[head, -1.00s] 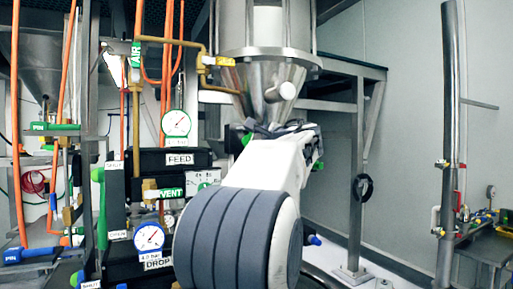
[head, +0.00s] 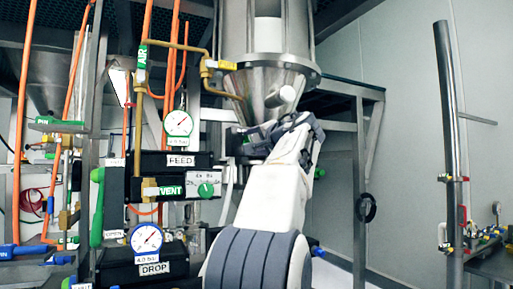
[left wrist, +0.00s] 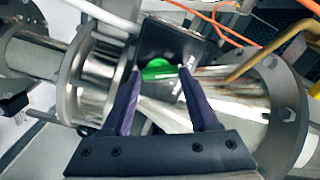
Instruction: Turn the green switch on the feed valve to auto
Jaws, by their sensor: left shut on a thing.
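The green switch (left wrist: 158,70) shows in the left wrist view on the face of a dark valve box (left wrist: 172,42), beside flanged steel pipe. My left gripper (left wrist: 159,71) has its two fingertips on either side of the switch and is shut on it. In the head view, my left gripper (head: 292,128) reaches up to just below the steel cone, and the arm hides most of the valve there. I cannot read the switch's position. My right gripper is out of view.
The steel cone (head: 268,88) hangs just above my gripper. On the left, black boxes labelled FEED (head: 181,160) and DROP (head: 155,268) carry gauges. A green knob (head: 206,190) sits on a small panel near my arm. The right-hand wall side is open around a steel post (head: 450,150).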

